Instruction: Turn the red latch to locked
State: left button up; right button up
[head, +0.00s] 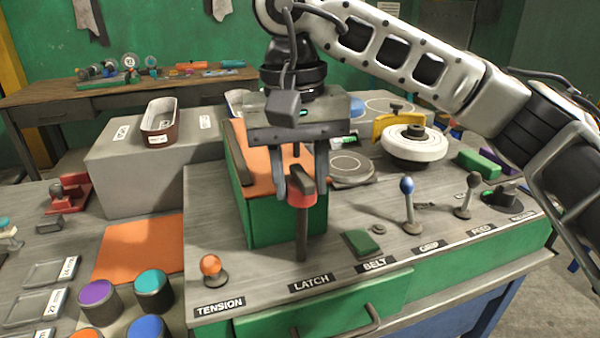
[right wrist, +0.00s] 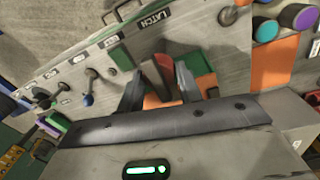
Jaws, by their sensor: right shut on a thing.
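The red latch (head: 301,197) is a red cap with a dark raised bar, on top of a dark upright post behind the LATCH label (head: 311,281). My right gripper (head: 302,192) comes down from above with its two fingers on either side of the latch bar, shut on it. In the right wrist view the red latch (right wrist: 164,66) shows between the fingers, with the LATCH label (right wrist: 155,18) beyond it. The fingers hide part of the bar, and I cannot read a locked mark. My left gripper is not in view.
A green box with an orange top (head: 270,222) stands close behind the latch. An orange knob (head: 210,267) is to the left, a green button (head: 361,242) and a blue-topped lever (head: 408,200) to the right. A drawer handle (head: 355,325) juts out in front.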

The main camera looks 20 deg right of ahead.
jog(key=o, duration=1)
pick_arm(q)
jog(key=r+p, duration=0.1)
jog(key=p, duration=0.3)
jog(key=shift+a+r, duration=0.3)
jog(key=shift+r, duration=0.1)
pick_arm(e)
notch_tip(320, 180, up, 16)
jog(key=shift+a, duration=0.45)
